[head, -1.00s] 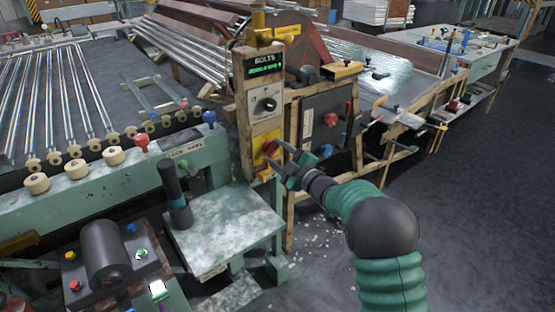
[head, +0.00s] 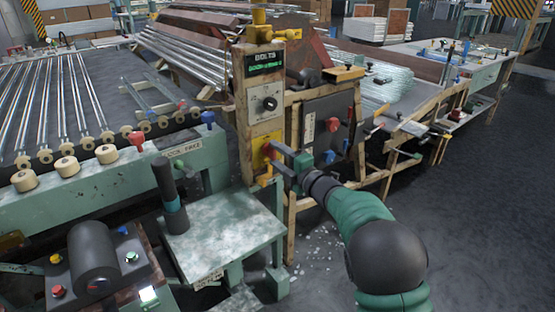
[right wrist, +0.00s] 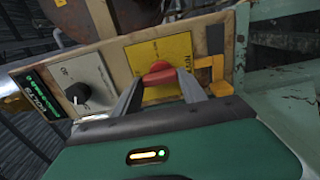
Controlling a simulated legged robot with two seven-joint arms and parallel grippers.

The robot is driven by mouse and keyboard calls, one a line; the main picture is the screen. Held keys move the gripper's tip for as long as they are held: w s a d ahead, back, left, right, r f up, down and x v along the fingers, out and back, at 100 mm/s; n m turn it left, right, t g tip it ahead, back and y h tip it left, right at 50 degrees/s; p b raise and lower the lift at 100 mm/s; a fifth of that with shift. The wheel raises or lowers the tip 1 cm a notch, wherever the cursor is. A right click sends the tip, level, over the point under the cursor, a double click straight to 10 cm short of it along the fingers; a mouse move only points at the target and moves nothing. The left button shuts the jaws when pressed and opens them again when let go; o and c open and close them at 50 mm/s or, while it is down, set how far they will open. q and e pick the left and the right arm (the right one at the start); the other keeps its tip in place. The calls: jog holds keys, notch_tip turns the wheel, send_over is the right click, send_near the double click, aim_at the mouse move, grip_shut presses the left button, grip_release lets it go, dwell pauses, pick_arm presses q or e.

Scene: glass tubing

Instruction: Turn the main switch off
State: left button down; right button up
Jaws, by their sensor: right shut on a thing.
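The main switch is a red knob (right wrist: 160,76) on a yellow plate (right wrist: 160,50), set low in the upright control panel. In the head view the red knob (head: 268,149) is partly hidden by my fingertips. My right gripper (head: 276,154) reaches in from the right and is shut on the red knob. In the right wrist view its two grey fingers (right wrist: 160,88) stand on either side of the knob. My left gripper is not in view.
A dark box (head: 327,118) with red and blue knobs stands just right. A pale green bench (head: 222,228) lies below left. Open floor (head: 480,200) is at the right.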

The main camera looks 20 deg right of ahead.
jog(key=shift+a+f, duration=0.2)
jog(key=shift+f, duration=0.25)
jog(key=o, duration=1.1)
jog(key=shift+s, duration=0.1)
jog(key=shift+c, duration=0.2)
jog(key=shift+o, duration=1.5)
jog(key=shift+r, duration=0.2)
jog(key=shift+d+r, duration=0.1)
jog(key=shift+s+d, duration=0.15)
jog(key=shift+s, duration=0.2)
jog(key=p+v, duration=0.3)
jog(key=v, duration=1.3)
